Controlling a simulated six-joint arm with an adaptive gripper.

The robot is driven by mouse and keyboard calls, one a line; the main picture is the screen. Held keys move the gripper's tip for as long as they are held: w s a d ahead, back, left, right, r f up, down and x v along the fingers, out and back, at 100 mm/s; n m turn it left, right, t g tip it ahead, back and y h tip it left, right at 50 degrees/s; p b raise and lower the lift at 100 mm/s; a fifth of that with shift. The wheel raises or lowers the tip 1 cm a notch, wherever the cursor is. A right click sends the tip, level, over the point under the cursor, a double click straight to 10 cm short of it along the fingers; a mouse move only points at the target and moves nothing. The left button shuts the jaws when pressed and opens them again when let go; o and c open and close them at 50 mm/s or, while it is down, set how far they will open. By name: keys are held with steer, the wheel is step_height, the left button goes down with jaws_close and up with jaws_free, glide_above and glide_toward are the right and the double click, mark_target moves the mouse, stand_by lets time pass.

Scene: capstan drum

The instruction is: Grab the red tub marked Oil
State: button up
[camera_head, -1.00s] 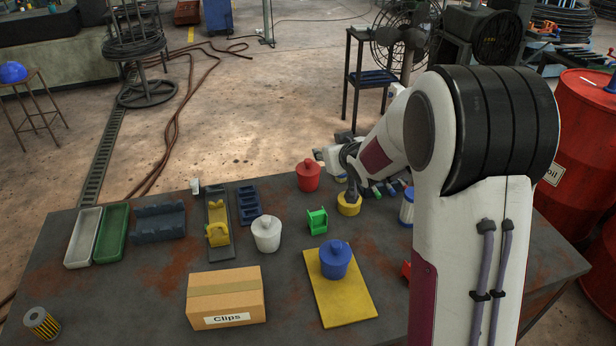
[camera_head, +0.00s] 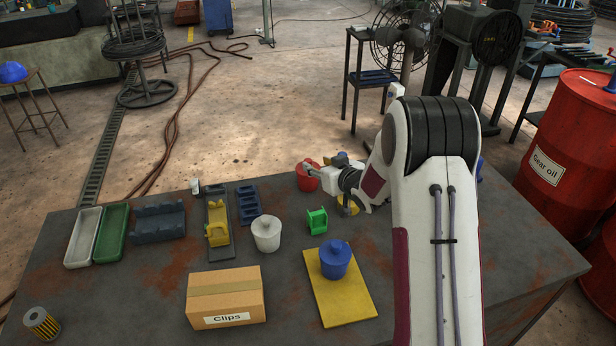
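The red tub (camera_head: 307,183) stands upright near the far edge of the table. No marking can be read on it from here. My gripper (camera_head: 313,168) reaches in from the right and its fingers are at the tub's upper part, covering its lid knob. I cannot tell whether they touch it, or whether they are open or shut.
A yellow tub (camera_head: 347,206) is partly hidden by my gripper. A green holder (camera_head: 317,221), a white tub (camera_head: 266,234) and a blue tub (camera_head: 335,260) on a yellow board (camera_head: 342,303) stand nearer. A box marked Clips (camera_head: 226,296) is at the front.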

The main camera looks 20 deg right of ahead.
mark_target(308, 160)
steer(key=shift+x, duration=1.25)
steer(key=shift+w+f, duration=0.1)
steer(key=shift+x, duration=2.5)
steer(key=shift+f, duration=0.1)
steer(key=shift+c, duration=0.4)
jaws_close()
